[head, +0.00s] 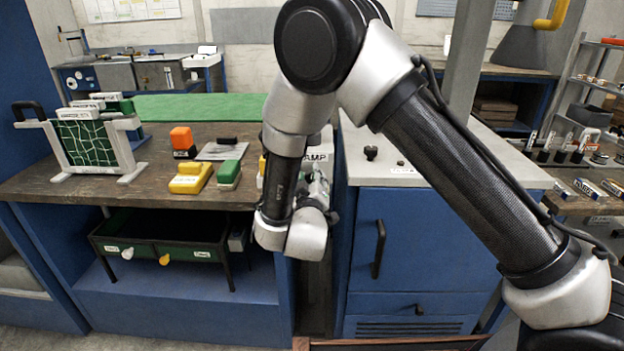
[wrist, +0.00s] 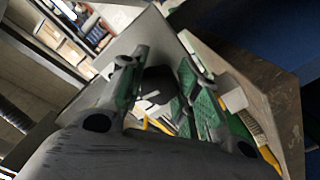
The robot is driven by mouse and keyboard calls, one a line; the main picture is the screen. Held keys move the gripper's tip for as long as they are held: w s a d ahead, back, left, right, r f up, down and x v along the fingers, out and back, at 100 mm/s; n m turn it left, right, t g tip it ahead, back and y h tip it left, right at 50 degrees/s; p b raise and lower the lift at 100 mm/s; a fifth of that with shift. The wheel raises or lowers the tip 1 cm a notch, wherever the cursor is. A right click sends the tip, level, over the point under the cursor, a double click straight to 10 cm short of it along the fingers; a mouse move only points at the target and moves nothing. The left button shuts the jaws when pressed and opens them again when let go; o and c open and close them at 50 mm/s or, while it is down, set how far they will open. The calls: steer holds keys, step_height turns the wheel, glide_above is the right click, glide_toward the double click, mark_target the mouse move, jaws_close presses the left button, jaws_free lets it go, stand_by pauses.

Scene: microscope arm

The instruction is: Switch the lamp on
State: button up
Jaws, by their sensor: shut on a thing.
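A white label reading "AMP" (head: 319,153), its first part hidden by my arm, stands upright at the right end of the wooden bench in the head view. The lamp itself and its switch are not clearly seen; my arm covers that spot. My gripper (wrist: 157,76) shows in the wrist view with a finger on each side of a dark rounded thing (wrist: 157,88), and is shut on it. I cannot tell what this thing is. In the head view the fingertips are hidden behind my arm's wrist.
The wooden bench (head: 60,186) holds an orange-topped block (head: 182,140), yellow block (head: 190,178), green-topped block (head: 229,174) and a rack with green netting (head: 88,143). A blue cabinet (head: 425,235) stands right, with a black knob (head: 371,152) on its light top.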

steer(key=m, duration=0.4)
steer(key=shift+f+m, duration=0.1)
steer(key=shift+m, duration=0.2)
steer(key=m, duration=0.3)
steer(key=shift+a+m, duration=0.1)
steer(key=shift+m, duration=0.2)
steer(key=m, duration=0.4)
steer(key=shift+m, duration=1.8)
steer(key=o, duration=1)
steer(key=shift+a, duration=0.1)
steer(key=shift+s, duration=0.15)
